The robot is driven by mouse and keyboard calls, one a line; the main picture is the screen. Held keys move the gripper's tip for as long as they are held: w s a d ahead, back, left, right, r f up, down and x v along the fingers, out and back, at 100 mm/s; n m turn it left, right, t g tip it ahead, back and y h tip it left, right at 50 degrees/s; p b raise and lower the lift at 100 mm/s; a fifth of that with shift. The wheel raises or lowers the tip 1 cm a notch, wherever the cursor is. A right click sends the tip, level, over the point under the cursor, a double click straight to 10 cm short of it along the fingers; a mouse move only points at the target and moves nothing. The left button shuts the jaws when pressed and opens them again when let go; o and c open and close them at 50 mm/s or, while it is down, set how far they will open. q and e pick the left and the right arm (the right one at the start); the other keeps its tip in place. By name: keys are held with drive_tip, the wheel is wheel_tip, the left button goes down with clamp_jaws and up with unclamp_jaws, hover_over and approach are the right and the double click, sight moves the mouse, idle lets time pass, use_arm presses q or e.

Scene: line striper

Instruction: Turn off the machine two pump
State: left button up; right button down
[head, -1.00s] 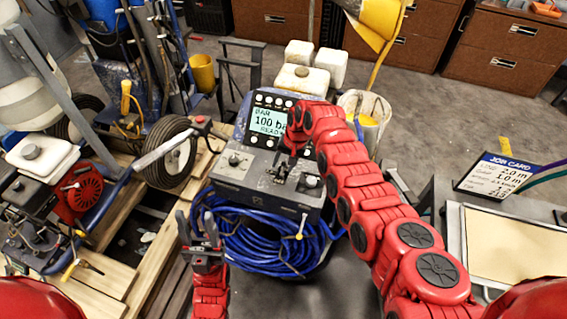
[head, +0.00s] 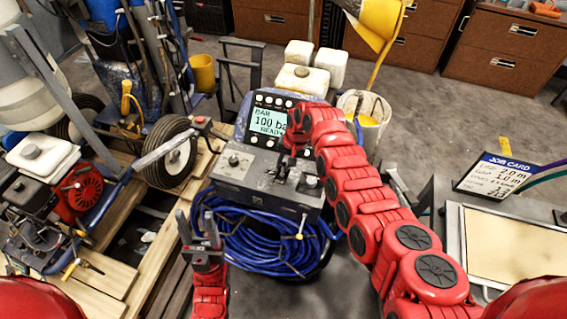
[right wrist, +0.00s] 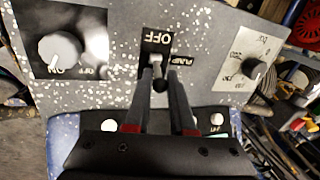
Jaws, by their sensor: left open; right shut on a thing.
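The striper machine (head: 262,163) in the middle has a lit display (head: 268,122) reading 100 and READY in the head view. On its grey panel, the pump switch (right wrist: 159,84) is a small lever beside a PUMP label and an OFF label (right wrist: 158,40) in the right wrist view. My right gripper (right wrist: 160,78) is shut on the lever, its fingertips on either side; the lever's exact position is hard to tell. In the head view, my right gripper (head: 283,172) is partly hidden by its red arm. My left gripper (head: 198,228) is open and empty, beside the blue hose.
A coiled blue hose (head: 265,245) hangs on the machine's front. A knob (right wrist: 60,50) and a dial (right wrist: 252,69) flank the switch. Another machine with a red engine (head: 80,190) stands left on a wooden pallet. A job card (head: 497,174) lies at right.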

sight(280, 180)
drive_tip(key=shift+s+a+r+t+p, duration=0.15)
drive_tip(key=shift+s+t+p, duration=0.35)
drive_tip(key=shift+p, duration=1.05)
drive_tip(key=shift+t+h+p, duration=0.3)
drive_tip(key=shift+t+p, duration=0.2)
drive_tip(key=shift+p, duration=0.05)
drive_tip(key=shift+s+a+t, duration=0.1)
drive_tip(key=shift+s+t, duration=0.15)
drive_tip(key=shift+t, duration=0.35)
drive_tip(key=shift+s+a+f+n+t+h, duration=0.15)
drive_tip(key=shift+s+f+n+t+h, duration=0.2)
drive_tip(key=shift+t, duration=0.35)
drive_tip(key=t+b, duration=0.1)
drive_tip(key=b, duration=0.1)
drive_tip(key=s+t+h+b, duration=0.1)
drive_tip(key=t+b, duration=0.1)
drive_tip(key=shift+a+f+n, duration=0.1)
drive_tip(key=shift+n, duration=0.15)
drive_tip(key=shift+s+r+t+b, duration=0.1)
drive_tip(key=shift+r+t+b, duration=0.1)
drive_tip(key=shift+t+b, duration=0.8)
